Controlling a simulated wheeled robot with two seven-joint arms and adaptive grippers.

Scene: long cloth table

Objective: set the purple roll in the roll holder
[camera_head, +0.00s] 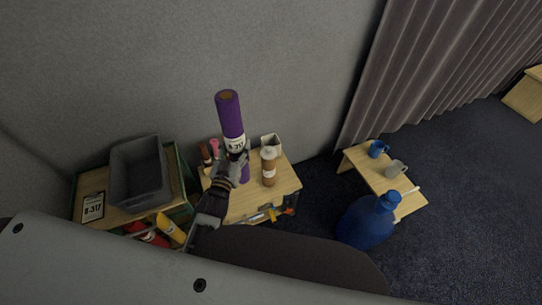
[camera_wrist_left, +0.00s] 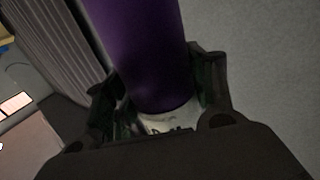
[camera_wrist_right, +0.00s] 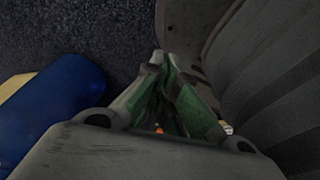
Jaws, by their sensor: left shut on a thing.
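The purple roll (camera_head: 230,112) is a long tube with a brown end and a white printed label. It stands nearly upright above the small wooden table. My left gripper (camera_head: 236,158) is shut around it at the label, and the left wrist view shows the roll (camera_wrist_left: 140,50) between both fingers. A pale, square-topped container (camera_head: 271,142) stands at the back of that table, right of the roll; I cannot tell for certain whether it is the roll holder. My right gripper (camera_wrist_right: 168,75) has its fingers together, with nothing seen between them.
A brown bottle (camera_head: 269,168) stands close to the right of my left gripper. A grey bin (camera_head: 139,172) and a label card (camera_head: 93,207) are on the left. A blue jug (camera_head: 368,220) and mugs (camera_head: 378,149) are on the right. The wall rises behind.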

